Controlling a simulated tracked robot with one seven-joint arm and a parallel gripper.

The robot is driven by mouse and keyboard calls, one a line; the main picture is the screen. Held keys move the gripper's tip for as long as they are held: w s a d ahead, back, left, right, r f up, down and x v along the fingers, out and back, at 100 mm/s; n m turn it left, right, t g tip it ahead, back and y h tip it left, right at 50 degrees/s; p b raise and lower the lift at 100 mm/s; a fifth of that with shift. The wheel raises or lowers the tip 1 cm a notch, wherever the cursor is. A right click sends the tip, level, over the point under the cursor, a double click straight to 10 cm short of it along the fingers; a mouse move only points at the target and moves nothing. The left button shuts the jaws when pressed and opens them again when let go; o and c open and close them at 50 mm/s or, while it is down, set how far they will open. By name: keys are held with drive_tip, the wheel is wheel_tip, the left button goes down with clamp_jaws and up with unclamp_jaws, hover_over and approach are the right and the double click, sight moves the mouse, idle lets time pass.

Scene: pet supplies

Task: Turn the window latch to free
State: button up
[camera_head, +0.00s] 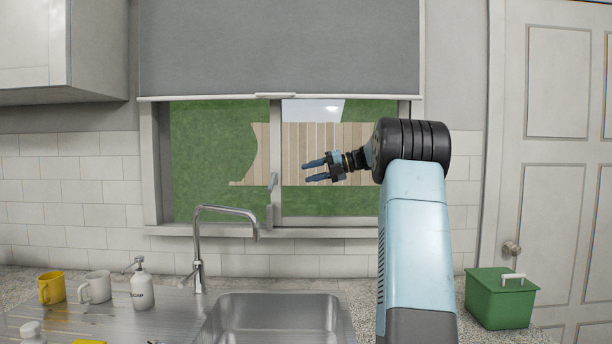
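The window (220,206) is above the sink, with a vertical middle frame bar. A small grey latch (271,182) sits on that bar, angled slightly. A second grey fitting (269,216) is lower on the same bar. My gripper (305,172) is in front of the right pane, to the right of the latch and apart from it. Its two blue fingers point left and are spread with a gap between them, holding nothing. I cannot tell how far it is from the glass.
The tall tap (197,240) stands at the left of the steel sink (275,300). A soap bottle (142,290), white mug (97,287) and yellow mug (50,288) stand left. A green box (500,300) is at right. A grey blind (280,50) covers the window's top.

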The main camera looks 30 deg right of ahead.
sight(272, 182)
drive_tip(key=shift+f, duration=0.1)
drive_tip(key=c, duration=0.3)
drive_tip(key=shift+d+f+n+y, duration=0.15)
drive_tip(key=shift+f+n+y, duration=0.25)
drive_tip(key=shift+n, duration=0.5)
drive_tip(key=c, duration=0.3)
drive_tip(key=shift+s+f+n, duration=0.1)
drive_tip(key=shift+f+n, duration=0.2)
drive_tip(key=shift+n, duration=0.3)
clamp_jaws()
wheel_tip(272, 182, down, 7)
drive_tip(key=s+d+n+y, duration=0.2)
drive_tip(key=d+n, duration=0.1)
drive_tip(key=n, duration=1.3)
drive_tip(key=w+a+r, duration=0.1)
drive_tip(key=w+a, duration=0.1)
drive_tip(key=a, duration=0.4)
drive_tip(key=w+a+r, duration=0.2)
drive_tip(key=w+a, duration=0.1)
drive_tip(key=a, duration=0.3)
drive_tip(key=shift+w, duration=0.25)
